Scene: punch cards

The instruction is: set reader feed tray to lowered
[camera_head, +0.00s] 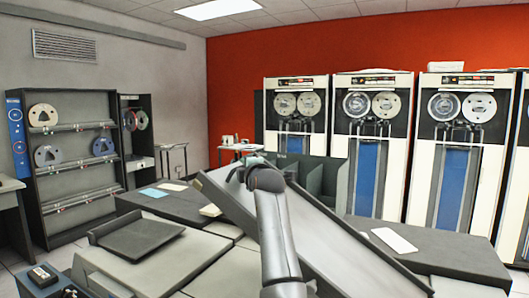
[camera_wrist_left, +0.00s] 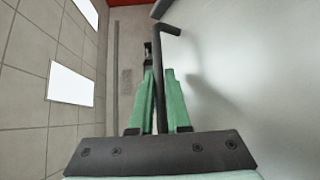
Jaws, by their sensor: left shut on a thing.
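A long grey tray (camera_head: 325,258), which looks like the reader feed tray, slopes down from upper left to lower right across the middle of the head view. My left arm lies over part of it. My left gripper (camera_head: 252,163) is at the tray's upper left end. In the left wrist view, the green fingers of my left gripper (camera_wrist_left: 159,85) are shut on a dark bent handle (camera_wrist_left: 158,60) beside a smooth grey surface. The gripped part is partly hidden between the fingers. My right gripper does not show.
A flat dark tray (camera_head: 138,238) sits on the grey machine top at left. A white card stack (camera_head: 394,240) lies on the dark top at right. Green-grey bins (camera_head: 318,176) stand behind the sloping tray. Tape cabinets (camera_head: 372,150) line the red wall.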

